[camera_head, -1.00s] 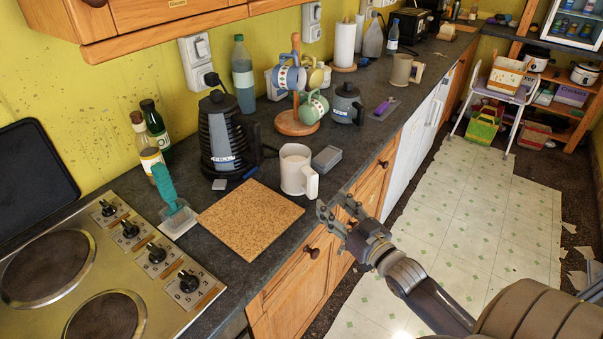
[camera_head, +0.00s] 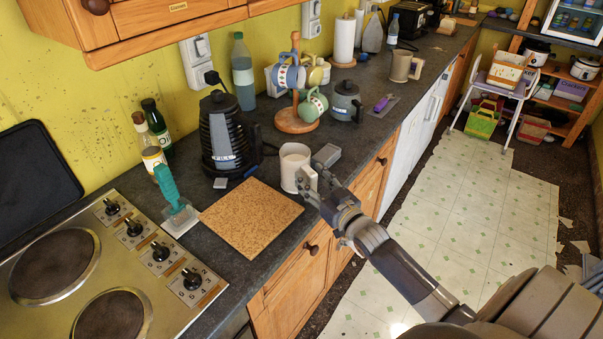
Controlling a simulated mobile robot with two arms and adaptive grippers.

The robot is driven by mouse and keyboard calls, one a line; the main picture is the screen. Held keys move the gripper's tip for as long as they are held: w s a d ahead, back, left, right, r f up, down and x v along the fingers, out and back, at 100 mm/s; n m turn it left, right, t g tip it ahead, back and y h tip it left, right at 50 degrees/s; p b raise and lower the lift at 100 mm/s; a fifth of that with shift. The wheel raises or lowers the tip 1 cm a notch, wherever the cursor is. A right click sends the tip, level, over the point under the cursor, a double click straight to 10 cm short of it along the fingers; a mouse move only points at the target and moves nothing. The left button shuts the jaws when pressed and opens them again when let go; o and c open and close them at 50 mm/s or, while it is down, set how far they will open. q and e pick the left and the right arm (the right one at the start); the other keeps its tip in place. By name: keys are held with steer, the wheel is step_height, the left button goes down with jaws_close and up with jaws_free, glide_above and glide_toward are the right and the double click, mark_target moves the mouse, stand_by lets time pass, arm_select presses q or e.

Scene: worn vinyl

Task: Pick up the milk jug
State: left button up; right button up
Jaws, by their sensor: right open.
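The milk jug (camera_head: 292,163), a white upright jug with its handle on the right, stands on the dark worktop beside the cork board. My right gripper (camera_head: 316,181) is open at the jug's handle side, over the front edge of the worktop. One finger overlaps the handle and the other lies to its right. The fingers hide part of the handle, and I cannot tell whether they touch it. My left gripper is not in view.
A cork board (camera_head: 249,219) lies in front of the jug. A mug tree (camera_head: 296,121) and a grey lidded pot (camera_head: 345,103) stand behind.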

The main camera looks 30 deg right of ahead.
mark_target(310, 170)
steer(key=shift+w, duration=0.6)
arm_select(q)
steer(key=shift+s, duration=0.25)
arm_select(e)
steer(key=shift+c, duration=0.2)
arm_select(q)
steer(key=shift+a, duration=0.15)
arm_select(e)
jaws_close()
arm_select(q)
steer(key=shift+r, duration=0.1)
arm_select(e)
steer(key=shift+r, duration=0.1)
steer(key=shift+r, duration=0.1)
steer(key=shift+r, duration=0.55)
step_height(310, 170, up, 2)
steer(key=shift+b, duration=0.45)
arm_select(q)
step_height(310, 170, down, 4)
steer(key=b, duration=0.3)
arm_select(e)
steer(key=s+a+r, duration=0.1)
steer(key=s+a, duration=0.8)
steer(key=a, duration=0.4)
steer(key=shift+s+r, duration=0.25)
steer(key=shift+r, duration=0.1)
